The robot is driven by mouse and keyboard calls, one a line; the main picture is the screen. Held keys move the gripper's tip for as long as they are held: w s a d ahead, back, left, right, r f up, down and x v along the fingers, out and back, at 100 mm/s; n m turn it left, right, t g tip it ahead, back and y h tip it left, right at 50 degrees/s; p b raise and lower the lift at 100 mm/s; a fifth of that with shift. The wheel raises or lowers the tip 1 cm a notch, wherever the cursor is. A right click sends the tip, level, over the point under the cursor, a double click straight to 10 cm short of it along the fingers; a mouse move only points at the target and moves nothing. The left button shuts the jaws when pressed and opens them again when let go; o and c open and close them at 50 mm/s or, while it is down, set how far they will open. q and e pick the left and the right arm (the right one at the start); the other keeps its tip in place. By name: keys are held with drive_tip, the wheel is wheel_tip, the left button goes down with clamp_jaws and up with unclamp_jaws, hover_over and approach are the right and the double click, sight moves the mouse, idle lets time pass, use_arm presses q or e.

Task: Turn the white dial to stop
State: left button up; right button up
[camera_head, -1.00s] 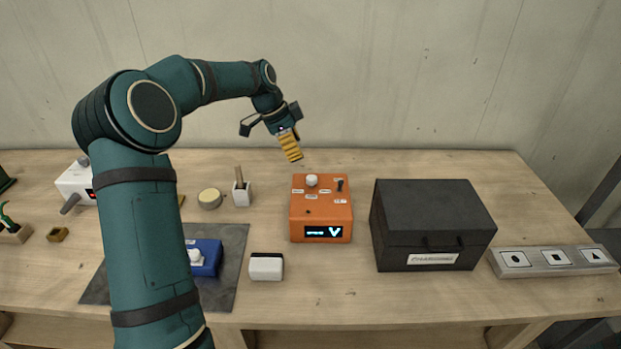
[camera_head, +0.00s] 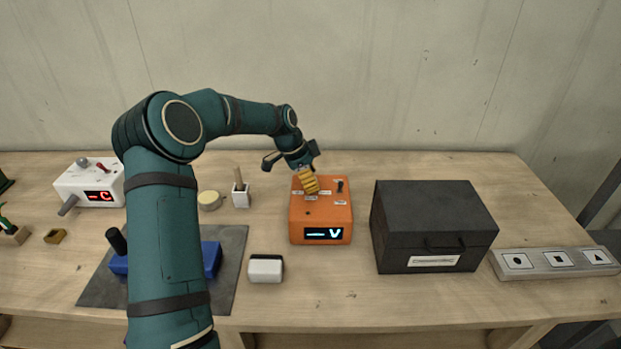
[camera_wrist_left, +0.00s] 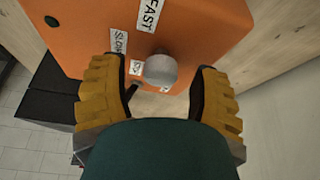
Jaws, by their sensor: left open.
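The orange box (camera_head: 321,222) stands in the middle of the table with a lit display on its front. Its white dial (camera_wrist_left: 160,70) shows in the left wrist view as a round knob between the two fingers. Labels reading FAST and SLOW are near it; another small label is partly hidden. My left gripper (camera_head: 309,183) is over the box top, open, with yellow ridged fingers on either side of the dial, apparently with gaps. In the head view the gripper hides the dial. My right gripper is out of view.
A black lidded box (camera_head: 433,228) stands close to the right of the orange box. A black toggle (camera_head: 340,186) is on the orange top. A white-and-black block (camera_head: 266,268), a small white holder (camera_head: 241,196) and a blue device (camera_head: 212,259) lie to the left.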

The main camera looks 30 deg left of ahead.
use_arm(q)
clamp_jaws()
drive_tip(key=shift+n, duration=0.3)
drive_tip(key=shift+d+n+t+y+b, duration=0.1)
drive_tip(key=shift+n+t+y+b, duration=0.3)
drive_tip(key=shift+n+b, duration=0.65)
drive_tip(key=n, duration=0.3)
drive_tip(key=shift+d+t+y, duration=0.1)
drive_tip(key=shift+t+y, duration=0.2)
drive_tip(key=shift+y, duration=0.1)
drive_tip(key=n+y+b, duration=0.1)
drive_tip(key=n, duration=0.2)
drive_tip(key=shift+n+y, duration=0.7)
drive_tip(key=shift+n, duration=0.85)
